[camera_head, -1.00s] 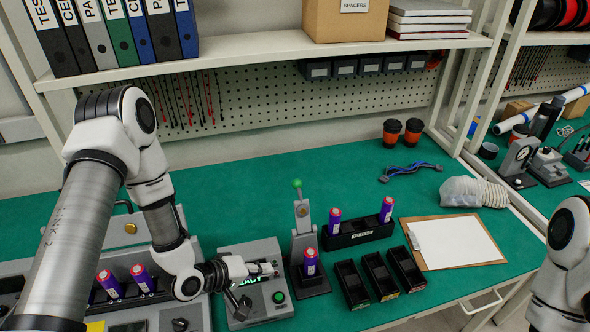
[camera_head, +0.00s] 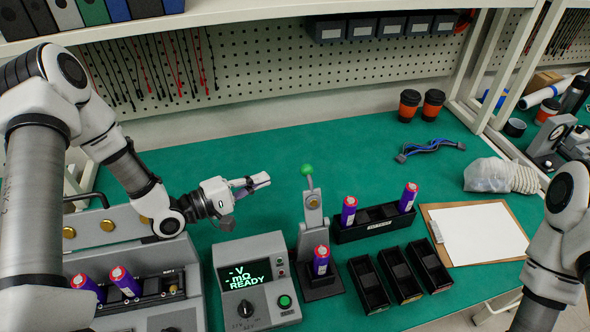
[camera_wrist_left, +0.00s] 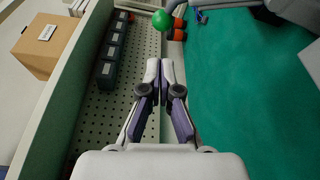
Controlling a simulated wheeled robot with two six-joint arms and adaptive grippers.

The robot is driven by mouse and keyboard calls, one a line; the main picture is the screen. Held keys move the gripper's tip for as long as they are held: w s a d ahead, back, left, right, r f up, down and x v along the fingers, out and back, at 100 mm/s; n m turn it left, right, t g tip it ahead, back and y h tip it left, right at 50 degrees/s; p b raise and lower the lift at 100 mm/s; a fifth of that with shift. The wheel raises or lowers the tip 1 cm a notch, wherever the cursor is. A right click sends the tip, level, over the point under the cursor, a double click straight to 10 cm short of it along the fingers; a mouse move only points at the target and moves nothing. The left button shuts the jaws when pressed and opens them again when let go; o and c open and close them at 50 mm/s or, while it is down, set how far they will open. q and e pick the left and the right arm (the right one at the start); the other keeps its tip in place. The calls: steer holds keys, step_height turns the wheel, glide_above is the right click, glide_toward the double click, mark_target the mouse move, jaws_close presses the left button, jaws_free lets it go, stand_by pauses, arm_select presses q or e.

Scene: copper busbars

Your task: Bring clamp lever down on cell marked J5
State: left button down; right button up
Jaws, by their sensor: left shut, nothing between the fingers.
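The clamp lever with its green ball knob (camera_head: 307,170) stands upright on the clamp fixture (camera_head: 312,215). A purple cell (camera_head: 321,260) with a red top stands upright in the base of the fixture; its marking is too small to read. My left gripper (camera_head: 262,181) is shut and empty, to the left of the knob and apart from it. In the left wrist view, the shut fingertips (camera_wrist_left: 160,68) point toward the green knob (camera_wrist_left: 162,20), which lies beyond them. My right arm shows at the right edge, but its gripper is out of view.
A tester (camera_head: 257,280) reading "READY" stands left of the clamp. A dark rack (camera_head: 376,222) with two cells and several black bins (camera_head: 400,272) stand to the right. A tray at left (camera_head: 150,290) holds two more cells. Green bench behind the clamp is clear.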

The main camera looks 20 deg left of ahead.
arm_select(q)
steer(key=p+x, duration=0.2)
steer(key=x, duration=0.8)
steer(key=shift+w+f, duration=0.2)
steer(key=shift+f, duration=0.05)
arm_select(e)
steer(key=shift+w+a+r, duration=0.1)
steer(key=shift+w+r, duration=0.1)
steer(key=shift+r, duration=0.9)
arm_select(q)
steer(key=shift+a, duration=0.15)
arm_select(e)
steer(key=shift+f, duration=0.1)
